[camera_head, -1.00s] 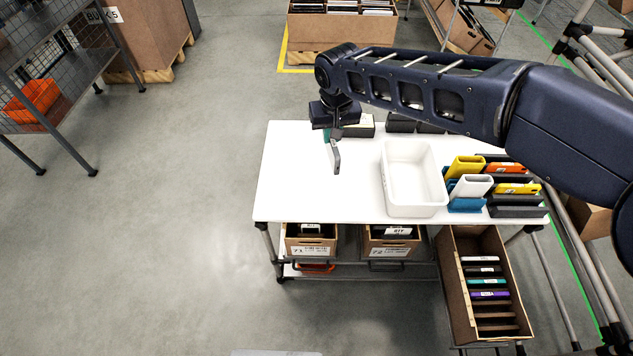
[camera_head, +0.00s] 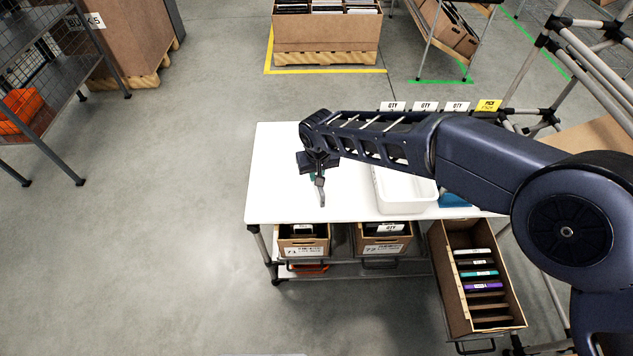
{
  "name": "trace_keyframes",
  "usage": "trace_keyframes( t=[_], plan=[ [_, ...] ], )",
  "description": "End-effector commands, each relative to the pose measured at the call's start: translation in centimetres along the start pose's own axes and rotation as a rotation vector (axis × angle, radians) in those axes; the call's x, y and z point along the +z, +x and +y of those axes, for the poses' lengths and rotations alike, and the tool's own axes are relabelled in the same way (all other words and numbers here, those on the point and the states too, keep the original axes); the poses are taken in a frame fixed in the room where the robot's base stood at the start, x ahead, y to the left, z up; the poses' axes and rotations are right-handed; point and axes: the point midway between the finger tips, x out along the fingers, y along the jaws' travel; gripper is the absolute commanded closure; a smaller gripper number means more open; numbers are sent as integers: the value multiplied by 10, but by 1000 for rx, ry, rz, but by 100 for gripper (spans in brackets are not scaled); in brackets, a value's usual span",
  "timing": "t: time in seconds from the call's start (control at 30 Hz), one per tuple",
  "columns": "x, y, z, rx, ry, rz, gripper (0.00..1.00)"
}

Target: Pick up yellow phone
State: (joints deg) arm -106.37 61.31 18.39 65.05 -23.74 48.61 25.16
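No yellow phone shows now; my arm covers the right part of the white table (camera_head: 275,185), where yellow items stood upright in holders a second ago. A piece of a blue holder (camera_head: 455,201) shows below my arm. My gripper (camera_head: 321,195) hangs over the middle-left of the table, pointing down, left of the white bin (camera_head: 408,205). It is seen small and nearly edge-on, so its opening is unclear. Nothing visible hangs from it.
Open cartons (camera_head: 303,248) and (camera_head: 385,246) sit on the shelf under the table. A tilted carton (camera_head: 440,275) at lower right holds several thin items, one purple (camera_head: 484,287). A wire rack (camera_head: 55,95) stands left. The left floor is clear.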

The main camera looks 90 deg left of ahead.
Motion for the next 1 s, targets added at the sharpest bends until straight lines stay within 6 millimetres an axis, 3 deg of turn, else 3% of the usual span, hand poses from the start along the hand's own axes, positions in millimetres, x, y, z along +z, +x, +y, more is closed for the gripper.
trace_keyframes(
  t=[0.17,0.4,0.8,0.83,0.9,1.0],
  plan=[
    [2,10,0,0,0,0,100],
    [6,40,0,-1,0,1,100],
    [7,46,0,0,0,0,100],
    [7,46,0,0,0,0,83],
    [7,45,0,0,0,0,69],
    [7,45,0,0,0,0,65]
  ],
)
